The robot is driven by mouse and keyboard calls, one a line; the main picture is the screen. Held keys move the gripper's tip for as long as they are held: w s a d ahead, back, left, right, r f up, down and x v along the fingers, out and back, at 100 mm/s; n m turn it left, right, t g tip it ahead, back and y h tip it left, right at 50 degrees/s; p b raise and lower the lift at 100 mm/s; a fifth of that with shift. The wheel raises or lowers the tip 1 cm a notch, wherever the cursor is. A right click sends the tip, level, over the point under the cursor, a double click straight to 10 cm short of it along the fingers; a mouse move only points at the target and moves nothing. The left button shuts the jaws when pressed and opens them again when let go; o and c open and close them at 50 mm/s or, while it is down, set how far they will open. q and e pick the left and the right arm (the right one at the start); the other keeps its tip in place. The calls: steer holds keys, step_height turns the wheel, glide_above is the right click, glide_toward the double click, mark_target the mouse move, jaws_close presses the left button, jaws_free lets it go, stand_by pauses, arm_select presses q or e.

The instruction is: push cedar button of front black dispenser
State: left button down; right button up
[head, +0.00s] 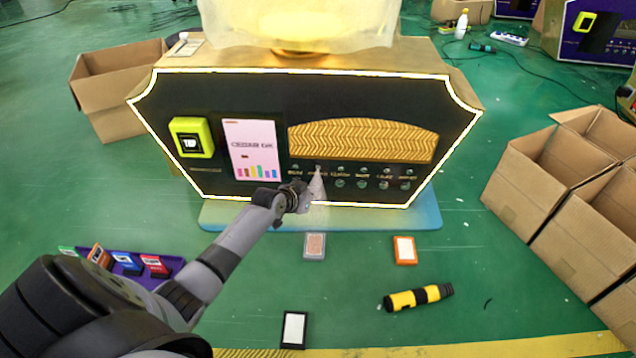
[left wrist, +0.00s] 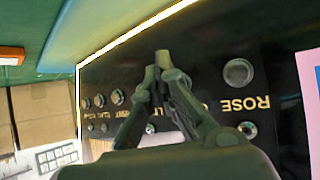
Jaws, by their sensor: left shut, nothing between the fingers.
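The front black dispenser (head: 240,100) stands ahead with a bright-edged dark panel. Its pink screen (head: 250,152) reads "CEDAR OK". A row of labelled round buttons (head: 363,184) runs along its lower right. My left gripper (head: 317,182) is shut and empty at the left part of this row. In the left wrist view the shut fingers (left wrist: 161,62) lie over the panel beside the round button (left wrist: 238,72) near the "ROSE" label. The gripper covers the neighbouring button and most of its label. I cannot tell whether the fingertips touch it. My right gripper is not in view.
A yellow tap reader (head: 191,138) is left of the screen. Open cardboard boxes stand at left (head: 112,85) and right (head: 530,180). An orange card (head: 404,250), a black-framed card (head: 294,329) and a yellow-black torch (head: 418,297) lie in front.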

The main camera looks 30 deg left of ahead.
arm_select(q)
steer(key=s+p, duration=0.1)
steer(key=s+d+p, duration=0.1)
steer(key=s+p, duration=0.1)
steer(key=s+d+p, duration=0.1)
steer(key=p, duration=0.1)
steer(key=shift+s+d, duration=0.2)
steer(key=shift+d, duration=0.05)
stand_by(0.7)
